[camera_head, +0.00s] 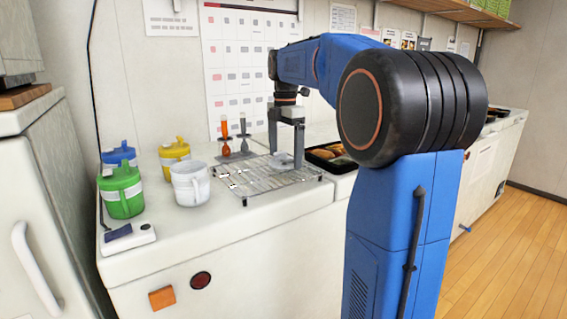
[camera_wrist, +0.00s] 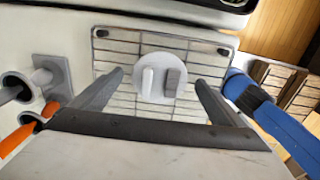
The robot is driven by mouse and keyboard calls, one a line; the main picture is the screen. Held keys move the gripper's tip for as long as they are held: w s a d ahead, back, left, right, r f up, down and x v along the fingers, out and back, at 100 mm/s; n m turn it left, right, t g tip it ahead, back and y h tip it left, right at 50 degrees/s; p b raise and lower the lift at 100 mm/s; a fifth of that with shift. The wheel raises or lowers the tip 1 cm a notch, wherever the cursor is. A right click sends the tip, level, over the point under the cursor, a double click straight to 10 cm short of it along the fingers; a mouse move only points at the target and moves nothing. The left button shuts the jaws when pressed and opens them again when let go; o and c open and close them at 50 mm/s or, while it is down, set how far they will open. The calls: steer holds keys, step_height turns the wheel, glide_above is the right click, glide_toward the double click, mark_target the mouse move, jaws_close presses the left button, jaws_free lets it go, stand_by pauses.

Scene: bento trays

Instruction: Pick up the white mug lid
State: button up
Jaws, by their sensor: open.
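The white mug lid (camera_wrist: 160,90) is a round pale disc with a raised tab on top, lying on the wire rack (camera_head: 240,198). In the wrist view it sits between the two fingers of my gripper (camera_wrist: 160,76), with a gap on each side. In the head view my gripper (camera_head: 285,150) points down over the back right part of the rack. It is open and holds nothing. The white mug (camera_head: 190,185) stands uncovered to the left of the rack.
Blue (camera_head: 118,157), yellow (camera_head: 174,155) and green (camera_head: 121,192) lidded mugs stand at the left. A stand with orange and dark-handled tools (camera_head: 237,150) is behind the rack. A black food tray (camera_head: 330,158) lies right of it.

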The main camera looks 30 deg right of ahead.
steer(key=shift+f, duration=0.25)
steer(key=c, duration=1.1)
steer(key=shift+r, duration=0.1)
